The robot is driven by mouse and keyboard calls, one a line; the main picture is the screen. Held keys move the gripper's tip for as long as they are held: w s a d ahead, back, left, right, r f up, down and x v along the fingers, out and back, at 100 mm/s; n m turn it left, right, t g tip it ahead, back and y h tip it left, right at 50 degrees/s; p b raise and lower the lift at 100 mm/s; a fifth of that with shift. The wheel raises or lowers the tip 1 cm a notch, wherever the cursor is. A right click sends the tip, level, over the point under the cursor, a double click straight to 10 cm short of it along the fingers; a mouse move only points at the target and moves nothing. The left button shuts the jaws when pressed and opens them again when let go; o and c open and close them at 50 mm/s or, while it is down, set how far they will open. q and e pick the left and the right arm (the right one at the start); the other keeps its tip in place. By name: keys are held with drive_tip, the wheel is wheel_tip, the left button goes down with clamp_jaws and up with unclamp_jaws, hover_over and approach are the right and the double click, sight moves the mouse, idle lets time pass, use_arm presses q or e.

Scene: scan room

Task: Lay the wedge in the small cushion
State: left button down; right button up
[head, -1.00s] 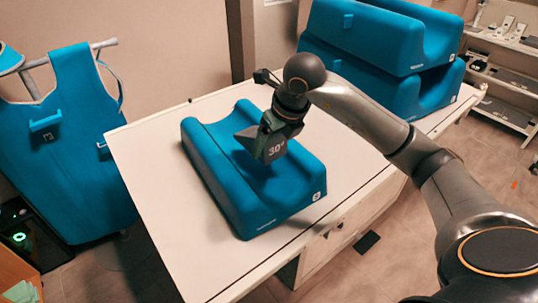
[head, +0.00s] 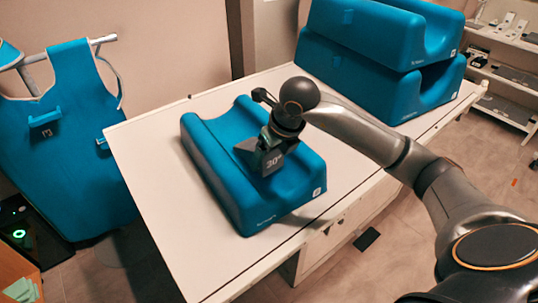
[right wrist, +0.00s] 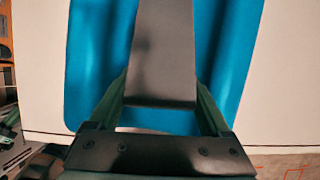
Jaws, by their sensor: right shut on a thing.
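The small cushion (head: 208,172) is a blue block with a long rounded trough, lying on the white table. The wedge (head: 274,162) is dark grey and marked 30°. My right gripper (head: 279,141) is shut on the wedge and holds it over the cushion's trough. I cannot tell whether the wedge touches the trough floor. In the right wrist view the wedge (right wrist: 164,55) is between the green fingers of the right gripper (right wrist: 162,103), with the blue cushion (right wrist: 92,60) behind it. My left gripper is not in view.
The white table top (head: 150,150) is bare left of the cushion. Two large blue cushions (head: 345,85) are stacked at the table's back right. A blue apron (head: 75,140) hangs at the left. Shelves (head: 500,80) stand at the far right.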

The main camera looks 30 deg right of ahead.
drive_tip(key=o, duration=1.2)
drive_tip(key=shift+r+p, duration=0.6)
drive_tip(key=shift+p, duration=0.05)
drive_tip(key=v, duration=1.2)
drive_tip(key=shift+w, duration=0.1)
